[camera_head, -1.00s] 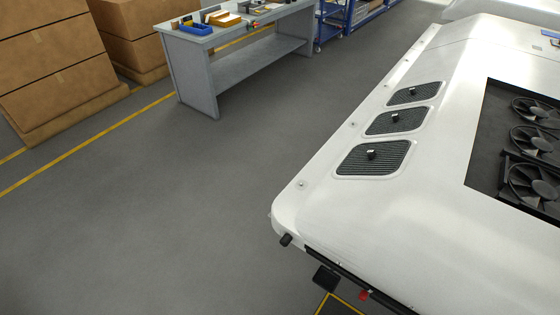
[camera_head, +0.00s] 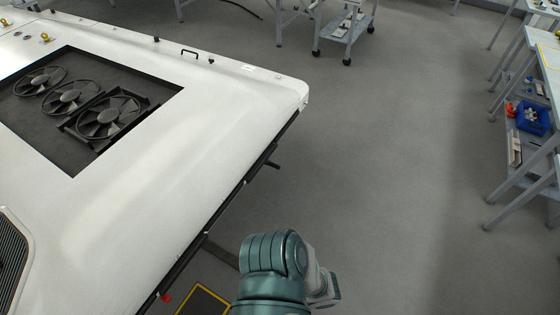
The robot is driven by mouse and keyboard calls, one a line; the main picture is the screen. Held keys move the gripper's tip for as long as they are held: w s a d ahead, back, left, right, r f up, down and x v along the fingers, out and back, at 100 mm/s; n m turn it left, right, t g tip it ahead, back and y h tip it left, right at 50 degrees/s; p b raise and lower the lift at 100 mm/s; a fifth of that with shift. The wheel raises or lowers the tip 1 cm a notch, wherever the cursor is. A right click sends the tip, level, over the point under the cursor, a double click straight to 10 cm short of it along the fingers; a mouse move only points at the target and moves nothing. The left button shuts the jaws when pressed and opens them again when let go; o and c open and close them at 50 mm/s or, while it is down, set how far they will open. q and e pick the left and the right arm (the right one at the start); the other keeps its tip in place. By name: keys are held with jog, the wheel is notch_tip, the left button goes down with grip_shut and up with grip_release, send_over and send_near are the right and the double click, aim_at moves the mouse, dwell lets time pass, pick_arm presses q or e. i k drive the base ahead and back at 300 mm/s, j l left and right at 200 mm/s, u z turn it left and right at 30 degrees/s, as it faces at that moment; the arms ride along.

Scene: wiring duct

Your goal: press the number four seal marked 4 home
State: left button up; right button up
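No seal marked 4 and no wiring duct can be made out in the head view. A green and grey link of one of my arms shows at the bottom centre. Neither gripper's fingers are visible, so what they hold is hidden. A large white vehicle-like body (camera_head: 190,130) fills the left side. Its dark recess holds several black fans (camera_head: 108,117).
Grey floor (camera_head: 390,150) lies open right of the white body. A trolley (camera_head: 346,30) stands at the back. Workbenches with a blue bin (camera_head: 533,118) line the right edge.

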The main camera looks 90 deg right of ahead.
aim_at(250, 176)
jog(key=z, duration=2.75)
